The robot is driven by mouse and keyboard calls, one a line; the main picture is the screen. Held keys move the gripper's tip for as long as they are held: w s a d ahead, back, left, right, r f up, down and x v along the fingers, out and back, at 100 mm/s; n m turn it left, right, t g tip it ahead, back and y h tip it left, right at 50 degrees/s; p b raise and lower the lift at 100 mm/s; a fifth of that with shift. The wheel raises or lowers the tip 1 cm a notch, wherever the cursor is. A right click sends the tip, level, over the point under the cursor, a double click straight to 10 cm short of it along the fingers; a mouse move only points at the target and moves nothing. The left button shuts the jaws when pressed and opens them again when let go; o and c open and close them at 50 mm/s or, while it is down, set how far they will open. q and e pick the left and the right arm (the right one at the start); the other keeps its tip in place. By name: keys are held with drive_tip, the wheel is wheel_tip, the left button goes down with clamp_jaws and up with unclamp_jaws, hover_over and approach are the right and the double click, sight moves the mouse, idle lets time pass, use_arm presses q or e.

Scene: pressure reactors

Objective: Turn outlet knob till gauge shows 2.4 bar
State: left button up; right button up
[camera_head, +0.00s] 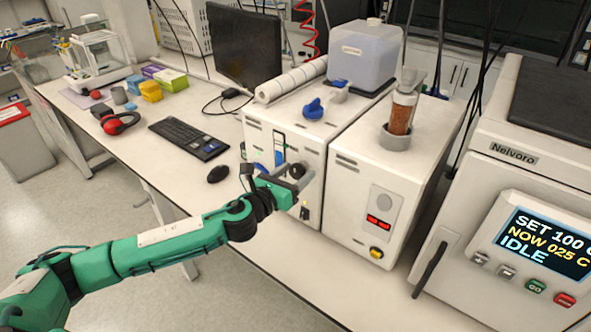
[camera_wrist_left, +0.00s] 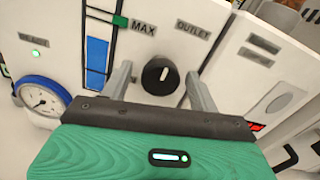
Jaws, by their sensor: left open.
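The black outlet knob (camera_wrist_left: 160,76) with a white pointer mark sits under the OUTLET label on a white front panel in the left wrist view. Its pointer is roughly upright in that picture, leaning slightly right. My left gripper (camera_head: 291,178) is open in front of this panel. In the left wrist view its two grey fingers stand on either side of the knob, with gaps showing. The round gauge (camera_wrist_left: 40,101) with a blue rim is left of the knob, partly covered by my gripper; its reading is too small to tell. My right gripper is out of view.
A blue level strip (camera_wrist_left: 97,62) with a green marker at MAX lies between gauge and knob. A second white unit (camera_head: 378,180) with a brown-filled column stands close on the right, then the Nelvoro oven (camera_head: 520,160). A mouse (camera_head: 218,174) and keyboard (camera_head: 188,138) lie left.

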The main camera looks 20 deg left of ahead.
use_arm(q)
drive_tip(key=shift+w+d, duration=0.1)
drive_tip(key=shift+w, duration=0.15)
drive_tip(key=c, duration=1)
drive_tip(key=shift+o, duration=0.2)
